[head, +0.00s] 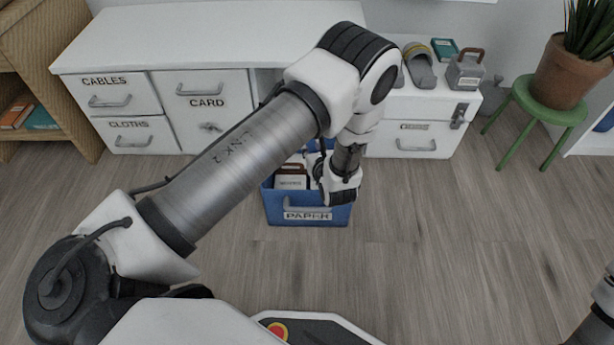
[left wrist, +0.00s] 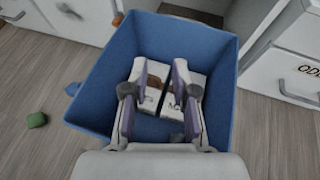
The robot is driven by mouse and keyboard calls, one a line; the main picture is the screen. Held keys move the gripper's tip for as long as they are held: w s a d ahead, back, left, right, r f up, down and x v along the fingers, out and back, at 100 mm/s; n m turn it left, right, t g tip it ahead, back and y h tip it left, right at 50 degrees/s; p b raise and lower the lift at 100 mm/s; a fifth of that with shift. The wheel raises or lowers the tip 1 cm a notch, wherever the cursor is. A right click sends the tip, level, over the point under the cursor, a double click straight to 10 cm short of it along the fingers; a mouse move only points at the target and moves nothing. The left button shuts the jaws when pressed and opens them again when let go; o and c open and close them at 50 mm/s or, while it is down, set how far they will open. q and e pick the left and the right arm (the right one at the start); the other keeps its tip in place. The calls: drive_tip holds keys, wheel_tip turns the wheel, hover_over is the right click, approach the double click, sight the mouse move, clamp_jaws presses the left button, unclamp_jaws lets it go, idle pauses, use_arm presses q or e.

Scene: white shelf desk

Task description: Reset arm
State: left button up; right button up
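My left arm (head: 235,145) reaches across the head view to the blue PAPER drawer or bin (head: 318,216), with its wrist over the bin's right side. In the left wrist view, my left gripper (left wrist: 160,72) points into the blue bin (left wrist: 105,65). Its two fingers are apart, with no object visibly clamped between them. White labelled boxes (left wrist: 196,82) lie in the bin, one with a brown handle, partly hidden by the fingers. One box (head: 290,182) also shows in the head view. Only part of my right arm shows at the lower right; its gripper is out of view.
The white desk (head: 200,35) with labelled drawers stands behind. A potted plant (head: 575,75) stands on a green stool (head: 540,108). A small green object (left wrist: 36,120) lies on the floor. Front floor is clear.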

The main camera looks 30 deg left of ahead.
use_arm(q)
drive_tip(key=v, duration=0.4)
